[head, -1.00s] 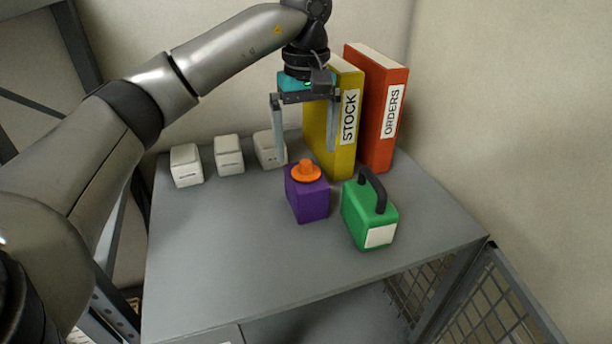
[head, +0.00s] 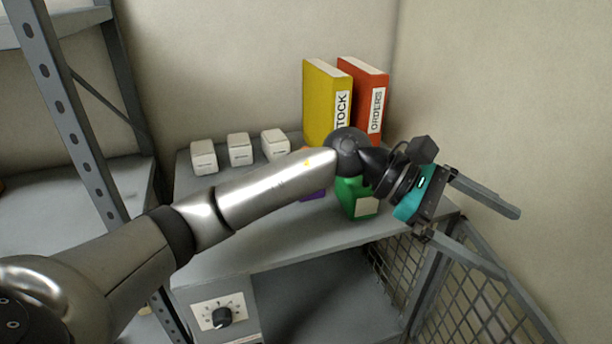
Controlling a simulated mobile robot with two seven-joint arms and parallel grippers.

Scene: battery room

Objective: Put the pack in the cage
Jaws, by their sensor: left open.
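The green pack-like box (head: 352,200) with a pale label stands on the grey cabinet top (head: 235,240), partly behind my left arm; its dark handle is hidden. A purple block (head: 314,195) shows only as a sliver behind the arm. The mesh cage (head: 398,250) is below the top, its front open and no object visible in the part I see. The mesh door (head: 465,290) stands swung out at the right. My left gripper (head: 508,243) is open and empty, pointing right, in front of the door and right of the green box. My right gripper is not in view.
Three white boxes (head: 240,150) stand at the back left. A yellow STOCK binder (head: 322,100) and an orange-red ORDERS binder (head: 370,90) stand at the back. A dial panel (head: 219,313) is at the lower left. A metal rack (head: 70,120) is at the left; walls close the back and right.

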